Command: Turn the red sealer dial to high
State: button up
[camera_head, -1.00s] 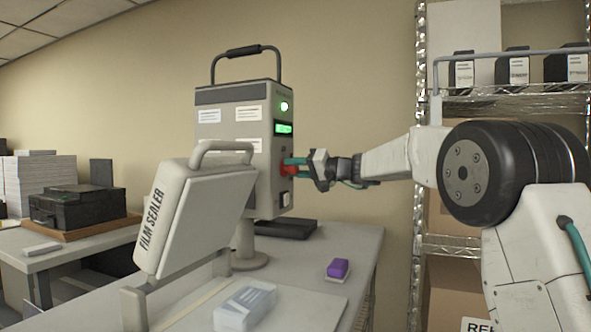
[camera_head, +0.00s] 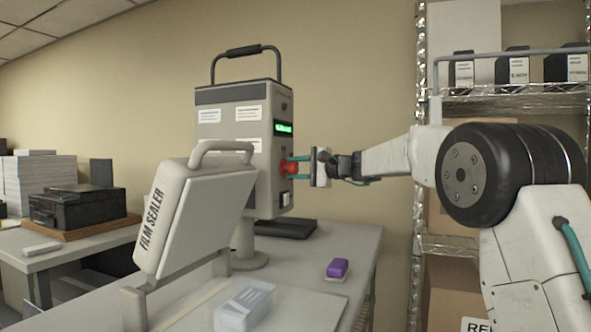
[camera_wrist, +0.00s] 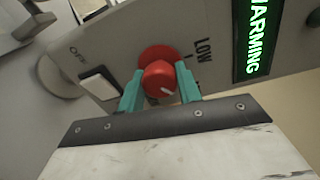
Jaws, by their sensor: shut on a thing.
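The red dial (camera_wrist: 160,80) sits on the face of the sealer's control box (camera_head: 244,150). It also shows in the head view (camera_head: 290,167). My gripper (camera_wrist: 158,88) is shut on the dial, with one teal finger on each side of it. The dial's white pointer line runs toward the lower right in the wrist view. The word LOW shows beside the dial, with a small mark below it; the other labels are hidden. The green display (camera_wrist: 258,35) reads WARMING, its first letter partly cut off.
An OFF-marked white rocker switch (camera_wrist: 99,83) is beside the dial. The tilted film sealer lid (camera_head: 195,215) stands in front of the box. A purple block (camera_head: 337,268) and a clear box (camera_head: 246,305) lie on the table. A wire shelf (camera_head: 510,100) stands behind my arm.

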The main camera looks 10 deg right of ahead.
jog(key=m, duration=0.6)
jog(key=shift+f+g, duration=0.15)
jog(key=shift+g, duration=0.15)
jog(key=m, duration=0.6)
jog(key=shift+y, duration=0.4)
jog(key=shift+m, duration=0.4)
jog(key=o, duration=1)
jog(key=shift+c, duration=0.2)
jog(key=shift+d, duration=0.1)
jog(key=v, duration=0.7)
jog(key=shift+s+d, duration=0.2)
jog(key=shift+d, duration=0.1)
